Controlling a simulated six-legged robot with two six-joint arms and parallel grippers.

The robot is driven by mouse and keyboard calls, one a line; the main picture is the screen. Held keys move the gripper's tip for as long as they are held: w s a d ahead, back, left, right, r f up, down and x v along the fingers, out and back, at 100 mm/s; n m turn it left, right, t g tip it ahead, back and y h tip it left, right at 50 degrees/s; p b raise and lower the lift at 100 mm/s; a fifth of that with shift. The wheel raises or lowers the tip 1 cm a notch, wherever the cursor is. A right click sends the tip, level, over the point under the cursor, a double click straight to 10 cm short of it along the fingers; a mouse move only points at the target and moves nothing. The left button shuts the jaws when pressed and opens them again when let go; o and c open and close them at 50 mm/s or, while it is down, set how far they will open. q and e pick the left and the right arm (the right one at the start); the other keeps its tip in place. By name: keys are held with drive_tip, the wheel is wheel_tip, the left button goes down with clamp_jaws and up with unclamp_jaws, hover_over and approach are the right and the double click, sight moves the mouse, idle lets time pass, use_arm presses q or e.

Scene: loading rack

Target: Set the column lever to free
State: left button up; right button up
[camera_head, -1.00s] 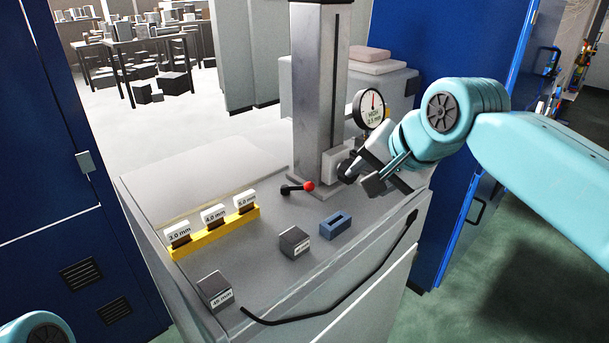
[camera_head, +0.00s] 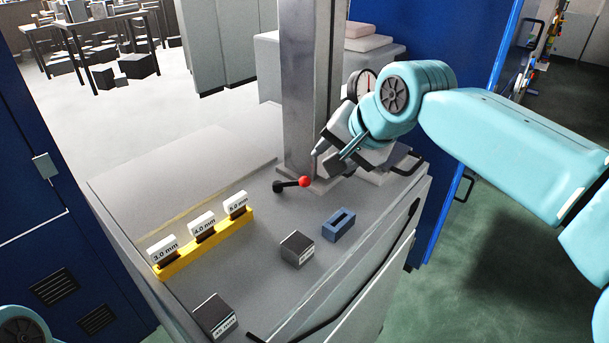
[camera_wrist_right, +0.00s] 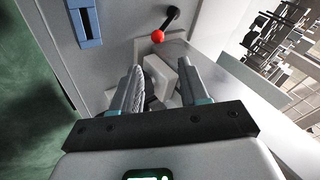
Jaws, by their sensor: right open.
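The column lever is a short black arm with a red ball (camera_head: 304,181) at its right end, at the foot of the grey column (camera_head: 312,90). In the right wrist view the red ball (camera_wrist_right: 158,36) is beyond the fingertips, with the black lever arm (camera_wrist_right: 171,18) behind it. My right gripper (camera_head: 326,161) is open and empty, just right of and above the red ball, in front of the column. It also shows in the right wrist view (camera_wrist_right: 148,75). The ball is not between the fingers. My left gripper is out of view.
A dial gauge (camera_head: 362,84) is partly hidden by my right arm. A yellow rack (camera_head: 207,243) holds labelled tags. A blue slotted block (camera_head: 338,226) and dark blocks (camera_head: 297,249) (camera_head: 215,316) stand on the bench. Its left rear is clear.

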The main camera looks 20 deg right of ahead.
sight(306, 179)
drive_tip(key=p+x, duration=0.1)
drive_tip(key=x, duration=1.2)
drive_tip(key=shift+w+f, duration=0.15)
drive_tip(key=shift+f, duration=0.1)
clamp_jaws()
